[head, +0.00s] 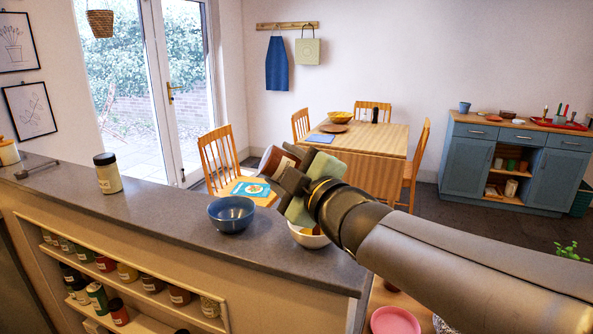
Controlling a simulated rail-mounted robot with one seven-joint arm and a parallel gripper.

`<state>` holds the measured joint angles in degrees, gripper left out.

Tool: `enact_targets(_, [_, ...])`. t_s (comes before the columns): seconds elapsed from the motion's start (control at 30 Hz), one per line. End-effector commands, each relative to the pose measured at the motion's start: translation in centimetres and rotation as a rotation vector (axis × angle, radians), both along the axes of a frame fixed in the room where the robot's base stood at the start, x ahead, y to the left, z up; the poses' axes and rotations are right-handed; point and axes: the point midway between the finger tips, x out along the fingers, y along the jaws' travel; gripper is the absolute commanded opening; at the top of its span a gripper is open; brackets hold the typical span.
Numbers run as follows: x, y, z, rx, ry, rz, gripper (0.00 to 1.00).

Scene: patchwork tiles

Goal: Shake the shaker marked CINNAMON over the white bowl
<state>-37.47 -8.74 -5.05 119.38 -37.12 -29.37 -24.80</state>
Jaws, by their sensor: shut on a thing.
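My gripper (291,181) is shut on a brown shaker with a pale label (274,163), held above the counter and tilted. The label's writing is too small to read, so I cannot confirm that it says CINNAMON. The white bowl (312,241) stands on the counter near its right end, below my gripper. My gripper and arm hide much of the bowl, and its contents are not clear. The shaker is above and to the left of the bowl in the picture; I cannot tell whether it is directly over it.
A blue bowl (231,214) stands left of the white bowl on the grey counter (160,205). A pale jar with a dark lid (107,173) stands further left. Shelves below hold several jars. A dining table (385,140) with chairs stands behind. The counter between jar and blue bowl is clear.

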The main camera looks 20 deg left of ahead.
Motion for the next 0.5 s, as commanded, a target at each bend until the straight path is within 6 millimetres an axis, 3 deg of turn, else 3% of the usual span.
enact_targets(0.07, [0.0,0.0,1.1,0.0,-0.002,0.0,0.22])
enact_targets(0.37, [0.0,0.0,-2.3,-0.001,-0.002,0.001,0.22])
enact_targets(0.5, [0.0,0.0,-1.2,-0.001,-0.002,0.002,0.22])
